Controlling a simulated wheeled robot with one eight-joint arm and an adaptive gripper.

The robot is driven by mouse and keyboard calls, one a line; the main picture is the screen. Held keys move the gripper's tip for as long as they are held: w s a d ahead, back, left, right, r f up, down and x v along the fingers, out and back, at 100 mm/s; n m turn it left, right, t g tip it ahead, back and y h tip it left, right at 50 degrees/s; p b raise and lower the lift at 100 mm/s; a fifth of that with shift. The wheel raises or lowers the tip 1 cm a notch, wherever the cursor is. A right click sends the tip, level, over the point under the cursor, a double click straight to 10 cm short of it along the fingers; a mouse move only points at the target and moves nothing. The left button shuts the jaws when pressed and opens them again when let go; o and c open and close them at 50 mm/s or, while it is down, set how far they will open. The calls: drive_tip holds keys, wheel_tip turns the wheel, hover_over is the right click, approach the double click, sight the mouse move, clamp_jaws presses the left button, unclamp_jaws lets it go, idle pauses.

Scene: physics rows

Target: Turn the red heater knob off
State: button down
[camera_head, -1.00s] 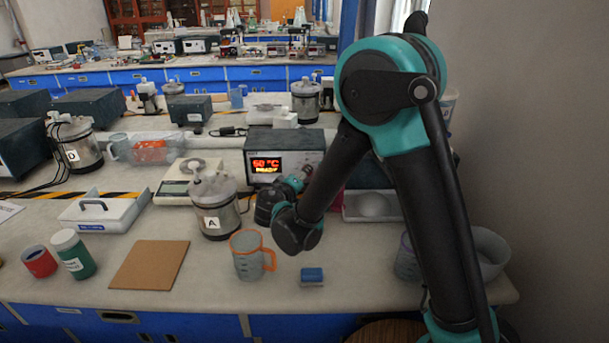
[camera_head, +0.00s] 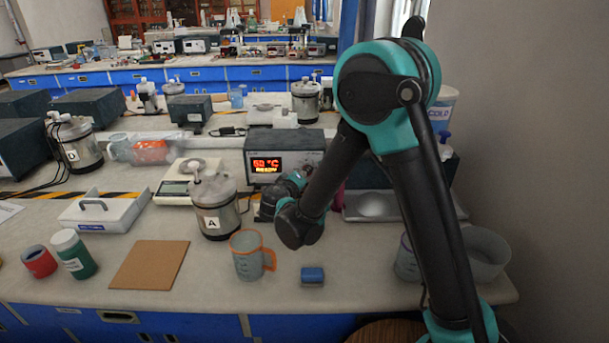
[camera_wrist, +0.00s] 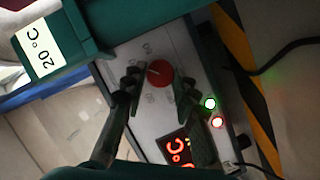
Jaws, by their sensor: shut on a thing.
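The heater is a grey box (camera_head: 258,146) with a lit orange display (camera_head: 268,165) reading a temperature in °C above a second line of text. Its red knob (camera_wrist: 160,73) shows in the wrist view on the pale front panel, with a white pointer line and printed marks around it. My gripper (camera_wrist: 157,80) has one dark finger on each side of the knob and is shut on it. In the head view, my gripper (camera_head: 298,179) is at the right part of the heater's front, and my wrist hides the knob.
A metal vessel marked A (camera_head: 216,213) stands just left of my wrist. An orange-rimmed jug (camera_head: 247,262) and a blue block (camera_head: 312,276) are in front.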

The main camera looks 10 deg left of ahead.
drive_tip(key=shift+f+n+h, duration=0.1)
drive_tip(key=shift+n+h, duration=0.2)
drive_tip(key=shift+n, duration=0.3)
drive_tip(key=c, duration=1.2)
unclamp_jaws()
drive_tip(key=v, duration=1.2)
drive_tip(key=shift+s+f, duration=0.1)
drive_tip(key=shift+f, duration=0.1)
